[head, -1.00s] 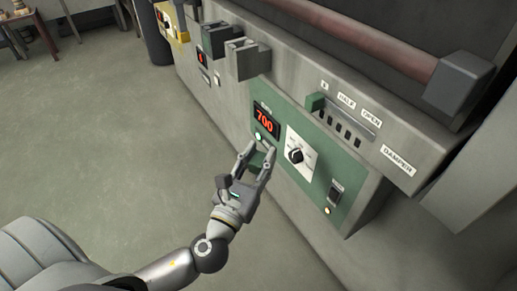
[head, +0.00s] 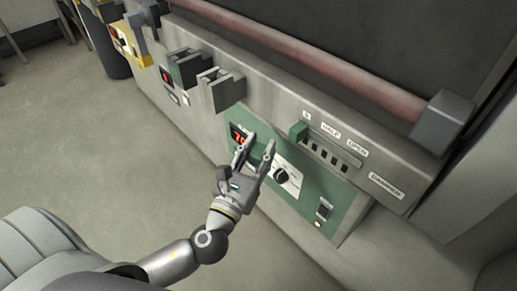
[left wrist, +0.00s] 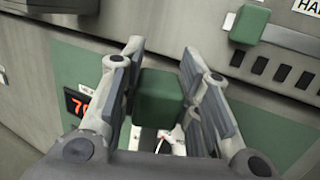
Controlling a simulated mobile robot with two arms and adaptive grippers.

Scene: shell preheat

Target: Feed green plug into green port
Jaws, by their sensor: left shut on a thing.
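My left gripper (head: 257,145) is in front of the green control panel, over the right part of the red display. In the left wrist view its fingers are shut on a green block (left wrist: 160,98), which looks like the green plug. In the head view the held block is mostly hidden by the fingers. A dark green-faced slotted bracket (head: 188,69) juts from the front ledge, up and left of the gripper; I cannot tell whether it is the green port. My right gripper is not in view.
A grey slotted bracket (head: 221,90) juts out between the green-faced one and my gripper. The damper slider with its green knob (head: 299,131) is to the right. A black dial (head: 281,175) and switch (head: 324,210) are on the panel. Open floor lies left.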

